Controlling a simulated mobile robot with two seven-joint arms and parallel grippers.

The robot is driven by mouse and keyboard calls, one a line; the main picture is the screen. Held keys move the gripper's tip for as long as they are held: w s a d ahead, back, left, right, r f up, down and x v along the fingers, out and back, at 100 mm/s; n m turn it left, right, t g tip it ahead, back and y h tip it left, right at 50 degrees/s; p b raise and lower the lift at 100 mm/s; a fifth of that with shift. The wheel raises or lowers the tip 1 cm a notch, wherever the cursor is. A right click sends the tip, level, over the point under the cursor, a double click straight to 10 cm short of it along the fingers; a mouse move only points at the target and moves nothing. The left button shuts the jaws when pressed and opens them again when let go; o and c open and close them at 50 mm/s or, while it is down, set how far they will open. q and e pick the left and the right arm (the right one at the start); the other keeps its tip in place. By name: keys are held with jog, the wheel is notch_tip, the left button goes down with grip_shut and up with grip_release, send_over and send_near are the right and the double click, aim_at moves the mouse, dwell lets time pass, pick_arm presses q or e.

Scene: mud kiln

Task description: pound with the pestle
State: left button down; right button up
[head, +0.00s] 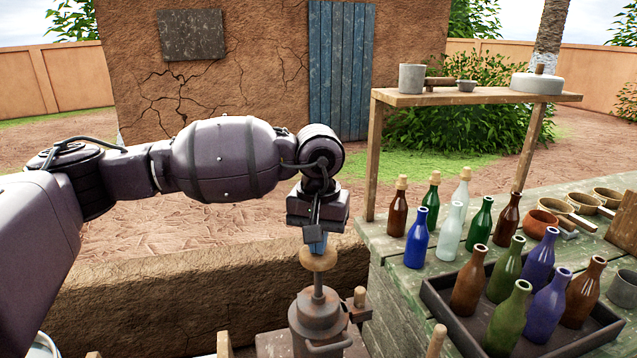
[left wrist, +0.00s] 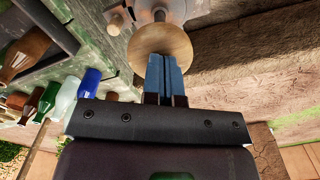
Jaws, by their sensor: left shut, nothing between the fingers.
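The pestle has a round wooden knob (head: 318,260) on a grey metal shaft and stands upright in the dark metal mortar (head: 317,320) at the bottom middle of the head view. The mortar has a side handle. My left gripper (head: 317,245) points down right over the knob, its blue fingers shut with nothing between them. In the left wrist view the fingertips (left wrist: 163,62) reach the edge of the knob (left wrist: 160,42). I cannot tell whether they touch it. The pestle's lower end is hidden inside the mortar. My right gripper is not in view.
A green table (head: 385,240) right of the mortar holds several glass bottles, a dark tray (head: 440,300) of more bottles, and bowls. A wooden shelf (head: 470,98) stands over it. A low mud wall (head: 170,305) runs behind the mortar.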

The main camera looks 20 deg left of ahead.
pick_arm(q)
notch_tip(320, 180, up, 15)
jog(key=p, duration=0.4)
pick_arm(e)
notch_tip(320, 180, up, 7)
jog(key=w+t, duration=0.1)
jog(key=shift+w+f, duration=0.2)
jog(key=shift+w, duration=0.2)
pick_arm(q)
notch_tip(320, 180, down, 10)
jog(key=b, duration=0.4)
jog(key=shift+f, duration=0.15)
jog(key=shift+f+b, duration=2.2)
jog(key=shift+f, duration=2.8)
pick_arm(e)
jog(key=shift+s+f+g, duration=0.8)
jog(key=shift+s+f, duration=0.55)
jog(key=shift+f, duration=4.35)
pick_arm(q)
notch_tip(320, 180, up, 20)
jog(key=p, duration=0.5)
jog(key=shift+r, duration=0.15)
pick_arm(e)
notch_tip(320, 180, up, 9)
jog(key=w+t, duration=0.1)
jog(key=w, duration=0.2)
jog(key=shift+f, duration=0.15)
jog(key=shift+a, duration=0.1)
